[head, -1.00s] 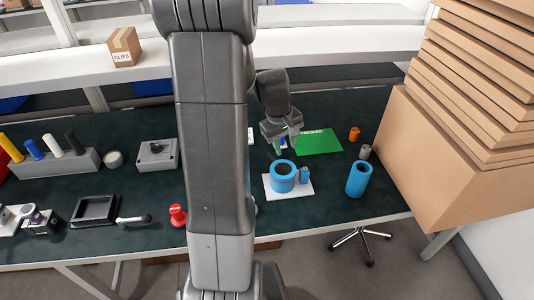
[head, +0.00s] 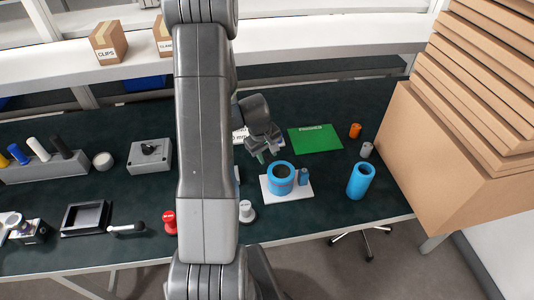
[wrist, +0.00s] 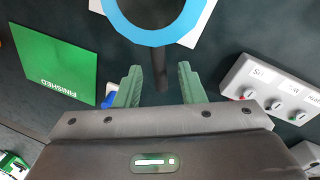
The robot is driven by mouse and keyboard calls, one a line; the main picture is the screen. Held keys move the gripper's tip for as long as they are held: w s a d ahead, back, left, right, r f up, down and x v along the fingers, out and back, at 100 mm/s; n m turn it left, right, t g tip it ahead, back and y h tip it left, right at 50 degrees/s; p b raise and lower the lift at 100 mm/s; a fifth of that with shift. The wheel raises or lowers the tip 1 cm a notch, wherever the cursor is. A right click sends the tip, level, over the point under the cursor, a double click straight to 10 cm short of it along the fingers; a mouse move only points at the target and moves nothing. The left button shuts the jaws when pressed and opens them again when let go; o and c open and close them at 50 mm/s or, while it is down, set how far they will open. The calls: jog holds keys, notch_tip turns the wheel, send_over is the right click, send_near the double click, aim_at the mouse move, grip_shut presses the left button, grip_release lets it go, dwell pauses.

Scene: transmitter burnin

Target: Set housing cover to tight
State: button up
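The blue round housing (head: 270,179) stands on a white plate (head: 272,197), with a small blue cylinder (head: 303,177) beside it. In the wrist view its blue ring (wrist: 114,23) is cut off by the top edge. A dark rod (wrist: 160,72) sticks out from the ring toward my gripper; I cannot tell whether it belongs to the cover. My gripper (head: 263,154) is at the left rear of the housing. In the wrist view my gripper (wrist: 160,84) is open, its green fingers either side of the rod's end, with gaps visible.
A green FINISHED mat (head: 315,139) lies behind the housing. A blue hollow cylinder (head: 360,182) stands to the right, near a tall stack of cardboard (head: 450,150). A grey box with several knobs (wrist: 275,88) is right in the wrist view. My arm hides part of the bench.

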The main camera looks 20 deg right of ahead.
grip_shut()
jog(key=shift+d, duration=0.1)
jog(key=shift+w+d+f+m+b, duration=0.15)
jog(key=shift+d+m+b, duration=0.25)
jog(key=shift+m+b, duration=0.4)
jog(key=shift+s+d+m+g+y+b, duration=0.35)
jog(key=shift+s+d+m+b, duration=0.75)
jog(key=shift+m, duration=1.45)
jog(key=shift+s+d+m+g+y+b, duration=0.2)
jog(key=shift+s+d+m+g+b, duration=0.35)
jog(key=shift+d+m+b, duration=1.45)
jog(key=shift+s+d+m+g+y+b, duration=0.35)
jog(key=shift+s+d+m+b, duration=0.5)
jog(key=shift+m, duration=2.2)
